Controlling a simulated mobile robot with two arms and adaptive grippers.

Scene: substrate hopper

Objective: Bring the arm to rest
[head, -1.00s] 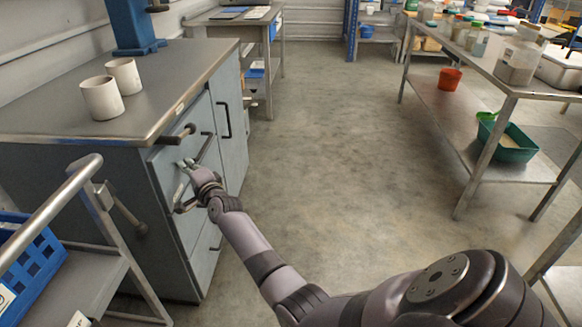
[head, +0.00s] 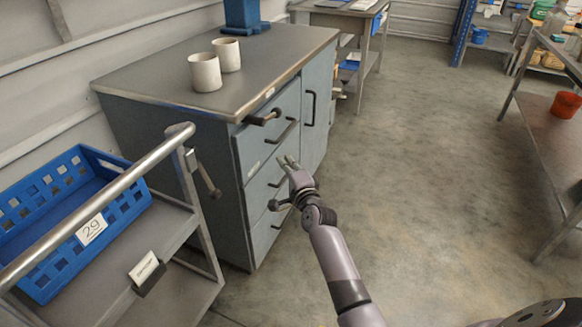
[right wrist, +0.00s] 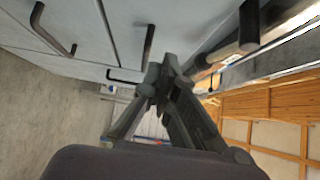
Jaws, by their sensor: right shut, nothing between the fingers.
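My right gripper (head: 287,161) is shut and empty in front of the grey-blue drawer cabinet (head: 170,160). Its fingertips overlap the drawer fronts in the head view, below the upper drawer handle (head: 286,131). I cannot tell how far they are from the cabinet. My right arm reaches up from the bottom of the head view. In the right wrist view the closed fingers (right wrist: 163,78) have nothing between them, and dark bar handles (right wrist: 148,47) show beyond. The drawers look closed. My left gripper is out of view.
Two white cups (head: 205,72) stand on the cabinet top. A cart with a metal handle bar (head: 95,205) and a blue crate (head: 45,285) is at the left. A shelf table (head: 545,135) with an orange-red pot (head: 565,105) stands at the right. The floor between is clear.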

